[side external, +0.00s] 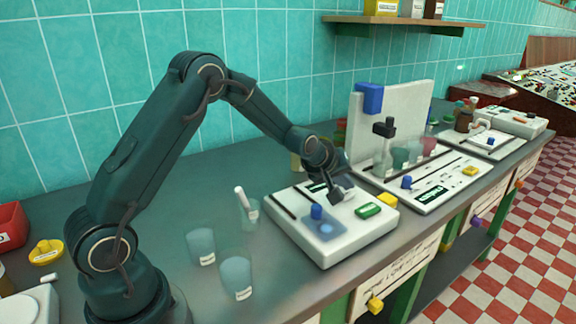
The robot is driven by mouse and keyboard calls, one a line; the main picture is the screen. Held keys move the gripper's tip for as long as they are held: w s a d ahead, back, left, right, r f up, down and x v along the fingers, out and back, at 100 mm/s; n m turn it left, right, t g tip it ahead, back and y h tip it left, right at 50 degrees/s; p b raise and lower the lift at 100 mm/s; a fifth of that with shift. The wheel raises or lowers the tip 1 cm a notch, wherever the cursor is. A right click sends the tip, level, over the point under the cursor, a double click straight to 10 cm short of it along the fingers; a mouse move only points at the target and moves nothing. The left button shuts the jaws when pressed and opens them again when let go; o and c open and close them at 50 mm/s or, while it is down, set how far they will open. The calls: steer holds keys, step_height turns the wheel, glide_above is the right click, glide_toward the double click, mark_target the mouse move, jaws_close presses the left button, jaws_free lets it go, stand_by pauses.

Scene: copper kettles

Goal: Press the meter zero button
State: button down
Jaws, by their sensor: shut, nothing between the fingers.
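A white box-shaped device (335,247) sits on the grey counter, closest to my arm. It has a blue knob (316,211) standing on a bluish patch, a dark slot, and a green display or label (369,210). I cannot make out a marked zero button on it. My gripper (340,194) is shut and empty, pointing down at the back part of this device, between the knob and the green display. It hides what lies under its tips, and I cannot tell whether they touch the surface.
Clear beakers (201,246) (237,277) and a small cup with a white stick (247,208) stand left of the device. A second white device (440,190) with an upright panel (408,112) stands to the right. A shelf (405,24) hangs behind. Counter between the beakers and wall is clear.

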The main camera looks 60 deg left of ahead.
steer(key=shift+f, duration=0.7)
stand_by(0.6)
steer(key=shift+r, duration=0.9)
steer(key=shift+r, duration=2.55)
